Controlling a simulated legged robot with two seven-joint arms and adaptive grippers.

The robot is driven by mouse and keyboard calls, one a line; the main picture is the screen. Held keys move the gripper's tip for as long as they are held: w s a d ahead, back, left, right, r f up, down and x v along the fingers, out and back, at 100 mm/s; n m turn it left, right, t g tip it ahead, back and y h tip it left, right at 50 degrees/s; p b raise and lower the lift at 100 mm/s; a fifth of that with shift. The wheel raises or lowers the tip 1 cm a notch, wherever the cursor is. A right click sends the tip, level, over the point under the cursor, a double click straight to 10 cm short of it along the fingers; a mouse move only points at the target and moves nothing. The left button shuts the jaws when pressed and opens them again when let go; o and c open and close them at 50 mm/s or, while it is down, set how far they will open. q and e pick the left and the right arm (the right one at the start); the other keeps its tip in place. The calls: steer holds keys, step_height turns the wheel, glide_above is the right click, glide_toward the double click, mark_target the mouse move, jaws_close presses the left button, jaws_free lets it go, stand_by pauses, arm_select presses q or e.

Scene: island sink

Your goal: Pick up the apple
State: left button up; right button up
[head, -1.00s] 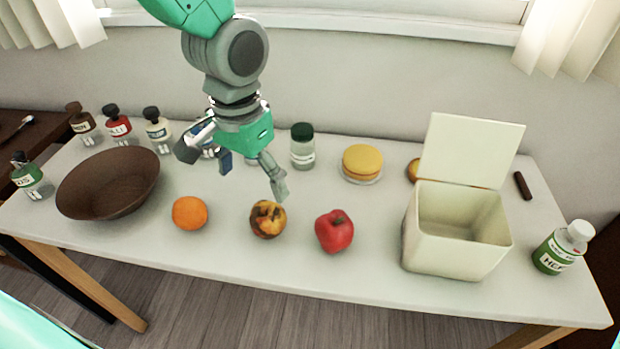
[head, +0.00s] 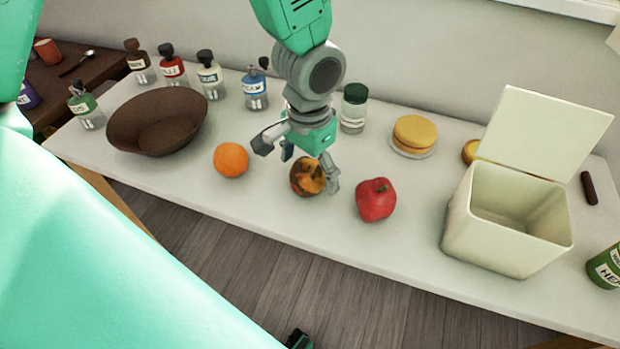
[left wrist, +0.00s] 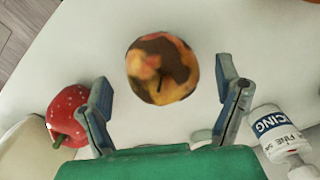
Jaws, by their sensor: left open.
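A mottled yellow, brown and dark apple-like fruit (head: 306,178) sits on the white table, and it also shows in the left wrist view (left wrist: 158,72). A red apple (head: 376,200) with pale specks stands to its right, and it shows at the left of the left wrist view (left wrist: 66,118). My left gripper (head: 298,168) is open and empty above the mottled fruit, partly covering it in the head view. In the left wrist view its fingers (left wrist: 165,85) stand apart, with the mottled fruit between and slightly beyond them. My right gripper cannot be made out.
An orange (head: 231,160) and a brown bowl (head: 158,122) lie to the left. An open cream box (head: 506,235) stands at the right. Several bottles, a jar (head: 353,108) and a yellow stacked item (head: 414,134) line the back. The table's front edge is close to the fruit.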

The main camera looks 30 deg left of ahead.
mark_target(308, 166)
arm_select(q)
steer(key=shift+w+a+f, duration=0.1)
steer(key=shift+f, duration=0.7)
steer(key=shift+a+f, duration=0.15)
steer(key=shift+f, duration=0.1)
steer(key=shift+c, duration=0.9)
steer(key=c, duration=1.2)
steer(key=shift+r, duration=0.1)
step_height(308, 166, up, 10)
steer(key=shift+p, duration=1.1)
